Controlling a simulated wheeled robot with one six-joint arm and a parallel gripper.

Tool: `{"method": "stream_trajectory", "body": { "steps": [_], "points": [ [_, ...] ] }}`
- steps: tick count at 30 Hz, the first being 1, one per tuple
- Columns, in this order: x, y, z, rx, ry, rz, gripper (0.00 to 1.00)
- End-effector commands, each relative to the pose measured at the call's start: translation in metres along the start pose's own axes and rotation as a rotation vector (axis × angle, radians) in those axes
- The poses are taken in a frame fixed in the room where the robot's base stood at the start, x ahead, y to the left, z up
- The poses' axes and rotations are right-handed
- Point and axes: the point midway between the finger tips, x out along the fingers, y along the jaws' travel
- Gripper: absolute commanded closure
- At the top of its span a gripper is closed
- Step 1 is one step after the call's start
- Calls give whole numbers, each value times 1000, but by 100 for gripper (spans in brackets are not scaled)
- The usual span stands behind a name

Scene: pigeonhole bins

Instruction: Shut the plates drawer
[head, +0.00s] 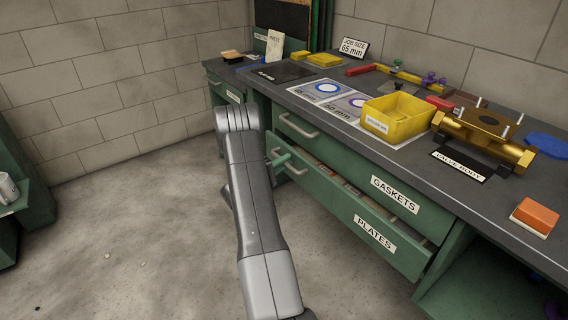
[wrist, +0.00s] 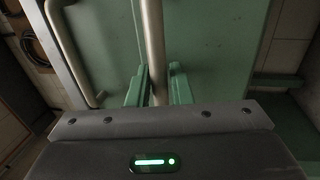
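The plates drawer (head: 340,205) is the lower green drawer under the bench, with a white PLATES label (head: 375,233). It stands pulled out, and part of its inside shows above its front. Its metal bar handle (head: 296,168) is at the left of its front. My gripper (head: 280,160) is at this handle, its green fingers partly hidden by my arm in the head view. In the wrist view the bar handle (wrist: 156,45) runs between the fingers (wrist: 158,90), which sit close against both sides of it. The gripper appears shut on the handle.
The gaskets drawer (head: 330,150) above looks shut; its handle (head: 297,127) is just above my gripper. The bench top holds a yellow bin (head: 397,118), a brass valve body (head: 485,135) and an orange block (head: 536,214).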

Motion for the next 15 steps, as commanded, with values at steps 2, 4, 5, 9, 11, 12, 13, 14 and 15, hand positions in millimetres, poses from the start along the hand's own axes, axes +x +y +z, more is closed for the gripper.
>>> {"method": "stream_trajectory", "body": {
  "steps": [2,4,5,9,11,12,13,14,15],
  "points": [
    [0,0,0,0,0,0,81],
    [0,0,0,0,0,0,81],
    [0,0,0,0,0,0,81],
    [0,0,0,0,0,0,100],
    [0,0,0,0,1,0,100],
    [0,0,0,0,1,0,100],
    [0,0,0,0,1,0,100],
    [0,0,0,0,1,0,100],
    [0,-1,0,0,0,0,100]
  ]
}}
